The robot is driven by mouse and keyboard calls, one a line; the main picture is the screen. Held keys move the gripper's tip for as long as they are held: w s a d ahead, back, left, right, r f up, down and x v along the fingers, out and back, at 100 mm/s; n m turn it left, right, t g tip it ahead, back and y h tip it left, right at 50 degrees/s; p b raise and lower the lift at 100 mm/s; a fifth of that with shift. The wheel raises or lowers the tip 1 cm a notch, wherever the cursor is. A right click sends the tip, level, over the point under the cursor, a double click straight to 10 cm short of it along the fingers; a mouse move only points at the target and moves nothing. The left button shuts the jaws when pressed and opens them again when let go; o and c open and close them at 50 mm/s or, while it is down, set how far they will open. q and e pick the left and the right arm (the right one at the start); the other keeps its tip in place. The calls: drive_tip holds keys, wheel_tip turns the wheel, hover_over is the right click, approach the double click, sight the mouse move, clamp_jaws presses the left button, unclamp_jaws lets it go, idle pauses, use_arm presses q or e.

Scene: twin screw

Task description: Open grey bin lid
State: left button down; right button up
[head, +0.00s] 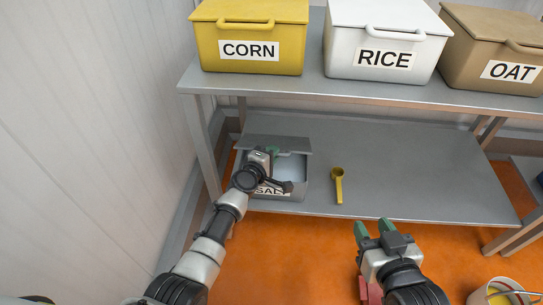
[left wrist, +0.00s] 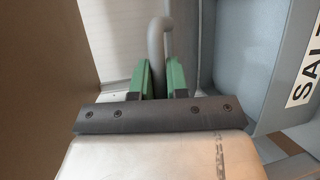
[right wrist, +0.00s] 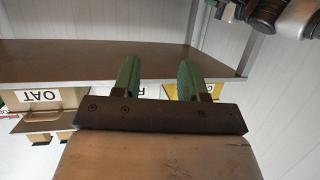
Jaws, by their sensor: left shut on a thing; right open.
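The grey bin (head: 290,186), labelled SALT, stands on the lower shelf at the left. Its grey lid (head: 290,143) is tilted up at the back, and a pale inside (head: 293,166) shows below it. My left gripper (head: 273,152) is at the lid and hides part of the bin and label. In the left wrist view my left gripper (left wrist: 160,80) is shut on the grey lid handle (left wrist: 156,45), and the grey bin (left wrist: 260,60) is at the right. My right gripper (head: 373,228) is open and empty in front of the shelf; its spread fingers show in the right wrist view (right wrist: 158,80).
A yellow scoop (head: 338,186) lies on the lower shelf (head: 410,170) right of the bin. The CORN (head: 250,35), RICE (head: 385,40) and OAT (head: 495,50) bins stand on the upper shelf. A bucket (head: 497,292) is at the lower right. A wall is close on the left.

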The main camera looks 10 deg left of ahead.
use_arm(q)
drive_tip(key=shift+w+r+p, duration=0.3)
drive_tip(key=shift+w+r, duration=0.2)
drive_tip(key=shift+r, duration=0.3)
use_arm(e)
drive_tip(key=shift+s+d+f+g+h, duration=0.2)
drive_tip(key=shift+s+f+g, duration=0.2)
drive_tip(key=shift+f+g, duration=0.15)
drive_tip(key=shift+s+d+f+g+h, duration=0.2)
drive_tip(key=shift+s+f+g, duration=0.2)
drive_tip(key=shift+f+g, duration=0.15)
use_arm(q)
drive_tip(key=c, duration=1.1)
unclamp_jaws()
drive_tip(key=shift+s, duration=0.1)
drive_tip(key=shift+c, duration=0.2)
use_arm(e)
drive_tip(key=shift+s, duration=0.1)
use_arm(q)
drive_tip(key=shift+s+a, duration=0.1)
